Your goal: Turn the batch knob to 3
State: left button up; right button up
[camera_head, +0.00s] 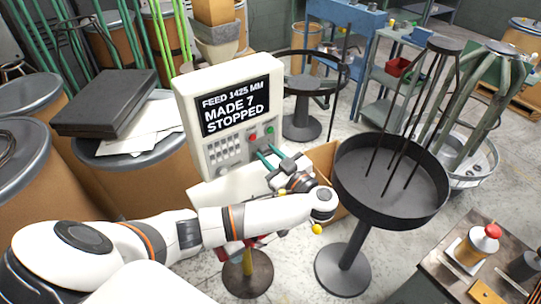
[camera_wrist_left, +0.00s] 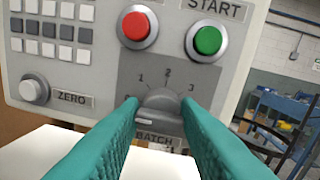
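The grey batch knob (camera_wrist_left: 160,98) sits on a dark plate marked 1, 2 and 3, above the BATCH label, in the left wrist view. Another mark left of the 1 is partly covered by a finger. Which mark the knob points to is not clear. My left gripper (camera_wrist_left: 161,104) has its teal fingers apart, one on each side of the knob; whether they touch it I cannot tell. In the head view my left gripper (camera_head: 267,153) is at the lower right of the white control box (camera_head: 190,105), hiding the knob. My right gripper is not in view.
A red button (camera_wrist_left: 137,27) and a green START button (camera_wrist_left: 207,40) sit just above the knob. A ZERO button (camera_wrist_left: 34,90) is at left. The screen (camera_head: 236,105) reads FEED 1425 MM, MADE 7, STOPPED. A black round tray (camera_head: 375,205) stands right of my left arm.

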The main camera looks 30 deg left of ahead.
pick_arm(q)
jog(key=shift+c, duration=1.4)
